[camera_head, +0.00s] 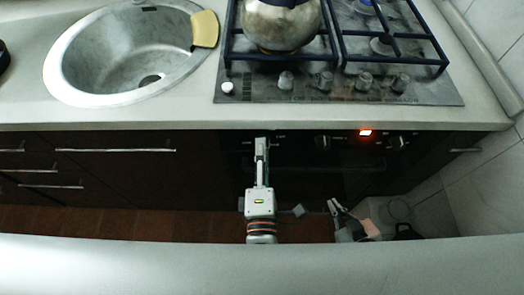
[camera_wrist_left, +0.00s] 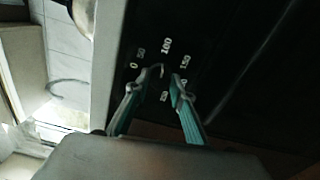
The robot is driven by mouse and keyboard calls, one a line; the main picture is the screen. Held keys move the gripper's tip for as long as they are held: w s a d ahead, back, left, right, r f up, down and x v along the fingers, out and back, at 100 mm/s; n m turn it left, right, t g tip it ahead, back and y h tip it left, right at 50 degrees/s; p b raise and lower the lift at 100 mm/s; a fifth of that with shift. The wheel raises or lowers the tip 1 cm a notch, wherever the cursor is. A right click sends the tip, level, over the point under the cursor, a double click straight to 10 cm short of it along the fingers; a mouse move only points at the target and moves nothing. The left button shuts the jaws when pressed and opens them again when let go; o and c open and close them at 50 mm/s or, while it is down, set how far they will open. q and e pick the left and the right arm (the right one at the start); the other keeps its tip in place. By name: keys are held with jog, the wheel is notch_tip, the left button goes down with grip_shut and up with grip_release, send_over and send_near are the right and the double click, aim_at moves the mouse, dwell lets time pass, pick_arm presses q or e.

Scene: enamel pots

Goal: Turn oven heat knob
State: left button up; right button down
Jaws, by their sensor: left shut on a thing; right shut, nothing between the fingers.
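The dark oven front (camera_head: 300,165) lies below the counter. The heat knob is dark and mostly hidden by my left gripper; its printed dial, with marks such as 0, 50, 100 and 150, shows around the fingertips in the left wrist view. My left gripper (camera_head: 261,148) reaches the left part of the oven's control strip. In the left wrist view its teal-padded fingers (camera_wrist_left: 160,85) straddle the dial centre and are shut on the knob. The knob's pointer cannot be made out. My right gripper (camera_head: 338,208) is shut and empty, low in front of the oven at right.
Two more oven knobs (camera_head: 322,142) (camera_head: 397,142) flank a lit red display (camera_head: 365,132). Above are the gas hob (camera_head: 440,92) with a metal kettle (camera_head: 281,25), and a round sink (camera_head: 85,65) with a yellow sponge (camera_head: 205,29). A tiled wall (camera_head: 490,190) bounds the right side.

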pick_arm(q)
jog(key=o, duration=1.1)
pick_arm(e)
jog(key=shift+s, duration=0.1)
